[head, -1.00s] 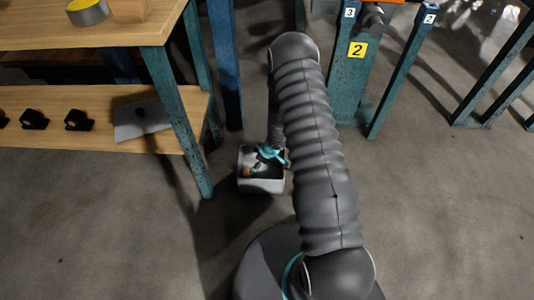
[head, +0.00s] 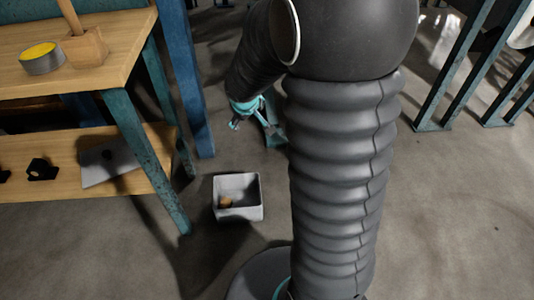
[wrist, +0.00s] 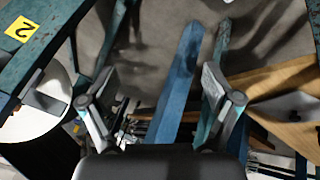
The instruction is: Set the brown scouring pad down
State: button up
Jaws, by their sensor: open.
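The brown scouring pad (head: 225,202) lies inside a small grey bin (head: 240,213) on the floor, at the bin's left side. It looks like a small brown patch, and its far details are too small to tell. My gripper (head: 241,122) is above and beyond the bin, apart from it, partly hidden by my arm. In the wrist view my gripper (wrist: 158,74) has its two fingers spread wide with nothing between them. The pad is not seen in the wrist view.
A wooden workbench (head: 110,55) with teal legs stands at left, holding a yellow-topped tin (head: 41,58) and a wooden block (head: 85,48). Its lower shelf (head: 140,183) carries a grey plate (head: 108,163). A blue post (head: 190,90) stands close to my gripper. The floor around the bin is clear.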

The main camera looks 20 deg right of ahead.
jog(key=s+a+r+m, duration=0.1)
jog(key=s+r+m, duration=0.2)
jog(key=s+r, duration=0.85)
jog(key=s+a+r+y, duration=0.1)
jog(key=s+a, duration=0.1)
jog(key=s, duration=0.6)
jog(key=s+a+r+m+y, duration=0.1)
jog(key=s+a, duration=0.2)
jog(key=s, duration=0.5)
jog(key=shift+r, duration=0.4)
